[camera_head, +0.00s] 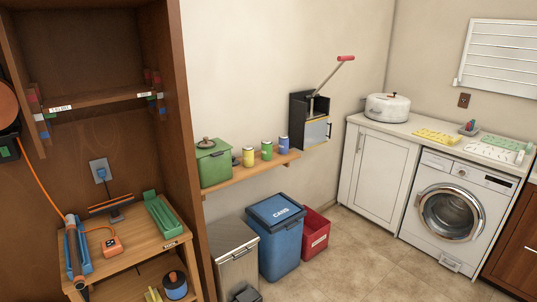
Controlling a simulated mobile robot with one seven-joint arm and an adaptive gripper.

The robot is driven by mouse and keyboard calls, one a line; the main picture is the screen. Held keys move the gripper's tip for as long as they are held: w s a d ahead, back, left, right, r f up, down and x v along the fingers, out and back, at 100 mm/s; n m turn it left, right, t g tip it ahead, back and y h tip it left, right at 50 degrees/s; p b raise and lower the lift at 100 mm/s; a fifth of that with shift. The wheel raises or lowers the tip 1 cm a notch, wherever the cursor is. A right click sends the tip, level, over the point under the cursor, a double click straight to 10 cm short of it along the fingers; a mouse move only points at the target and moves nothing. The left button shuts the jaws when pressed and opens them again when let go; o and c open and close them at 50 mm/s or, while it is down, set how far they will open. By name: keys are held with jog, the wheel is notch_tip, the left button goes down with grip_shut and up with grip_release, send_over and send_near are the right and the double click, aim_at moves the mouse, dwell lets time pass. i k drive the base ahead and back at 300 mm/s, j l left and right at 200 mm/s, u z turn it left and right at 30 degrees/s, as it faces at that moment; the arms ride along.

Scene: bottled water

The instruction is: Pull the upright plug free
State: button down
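An orange cord crosses the cabinet's left side. Bins (274,240) stand along the wall. Floor at right is clear.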

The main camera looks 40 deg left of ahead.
aim_at(102, 172)
jog(key=u, duration=2.5)
jog(key=i+j, duration=0.1)
jog(key=i, duration=1.95)
